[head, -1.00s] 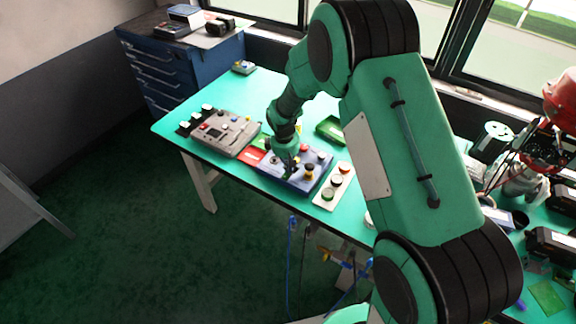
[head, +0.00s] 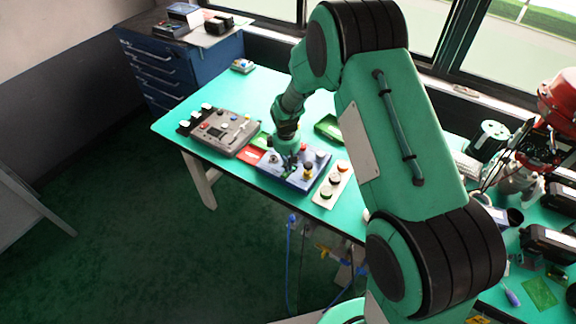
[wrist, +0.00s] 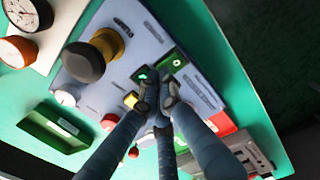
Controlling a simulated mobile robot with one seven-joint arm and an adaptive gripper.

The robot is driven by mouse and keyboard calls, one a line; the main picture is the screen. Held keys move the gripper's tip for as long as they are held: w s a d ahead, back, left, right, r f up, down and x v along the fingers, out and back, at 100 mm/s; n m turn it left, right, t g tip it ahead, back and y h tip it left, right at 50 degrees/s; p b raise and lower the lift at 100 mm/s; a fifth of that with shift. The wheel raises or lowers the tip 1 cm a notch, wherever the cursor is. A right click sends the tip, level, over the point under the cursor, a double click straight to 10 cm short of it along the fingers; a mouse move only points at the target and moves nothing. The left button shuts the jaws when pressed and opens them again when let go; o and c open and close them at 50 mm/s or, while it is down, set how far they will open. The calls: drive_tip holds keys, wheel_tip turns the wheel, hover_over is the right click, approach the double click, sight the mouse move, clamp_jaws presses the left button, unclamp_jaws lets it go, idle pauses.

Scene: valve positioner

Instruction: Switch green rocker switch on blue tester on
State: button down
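The blue tester (head: 270,177) lies on the green table, with my gripper (head: 288,168) low over its left part. The wrist view shows the tester's panel (wrist: 140,48) close up. On it a green rocker switch (wrist: 144,73) sits in a dark housing, right at my fingertips. My gripper (wrist: 160,92) has its fingers drawn together, with nothing seen between them. The fingertips partly hide the switch; I cannot tell whether they touch it or which way it is tipped.
On the tester, a black knob with a yellow base (wrist: 88,58) stands tall near the fingers. A grey control box (head: 222,132) is left of the tester. A plate with several buttons (head: 331,187) is to its right. A green tray (head: 328,128) lies behind.

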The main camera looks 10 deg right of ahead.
sight(284, 176)
drive_tip(key=shift+s+a, duration=0.1)
drive_tip(key=shift+s+a+r+p, duration=0.25)
drive_tip(key=shift+s+a+p, duration=0.05)
drive_tip(key=shift+s+a, duration=0.15)
drive_tip(key=shift+r, duration=0.15)
idle(0.3)
wheel_tip(284, 176, up, 14)
drive_tip(key=s+a+p, duration=0.1)
drive_tip(key=p, duration=0.2)
drive_tip(key=shift+s+a+f+p, duration=0.15)
drive_tip(key=shift+s+f+p, duration=0.1)
drive_tip(key=shift+p, duration=0.1)
drive_tip(key=shift+r, duration=0.15)
idle(0.4)
